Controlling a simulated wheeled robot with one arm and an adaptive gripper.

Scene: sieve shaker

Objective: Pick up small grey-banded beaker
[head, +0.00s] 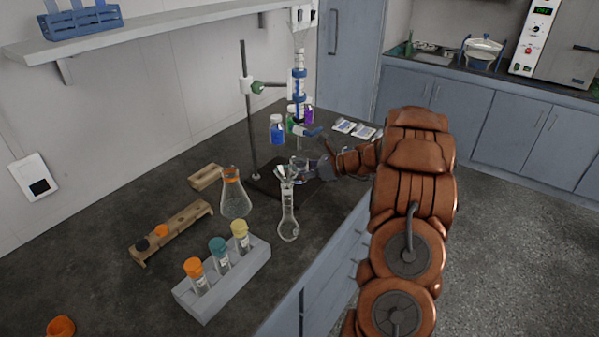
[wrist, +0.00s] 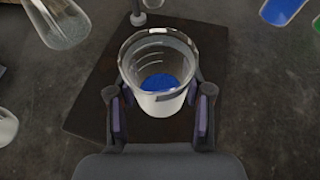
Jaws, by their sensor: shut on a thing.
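The small grey-banded beaker (wrist: 158,72) is a clear glass beaker with pale marks on its wall, a grey band low on its side and something blue at the bottom. In the wrist view it sits upright between the two fingers of my gripper (wrist: 160,115), which are shut on it from both sides. In the head view my gripper (head: 318,168) is beside the burette stand, above its dark base plate. The beaker is partly hidden there behind the flask and funnel. I cannot tell whether the beaker touches the plate.
A volumetric flask with a funnel (head: 288,215) stands close in front of my gripper. An orange-banded conical flask (head: 235,195) is to its left. A grey rack (head: 225,280) with capped vials stands nearer. The stand's rod (head: 248,110) and several bottles (head: 277,130) are behind.

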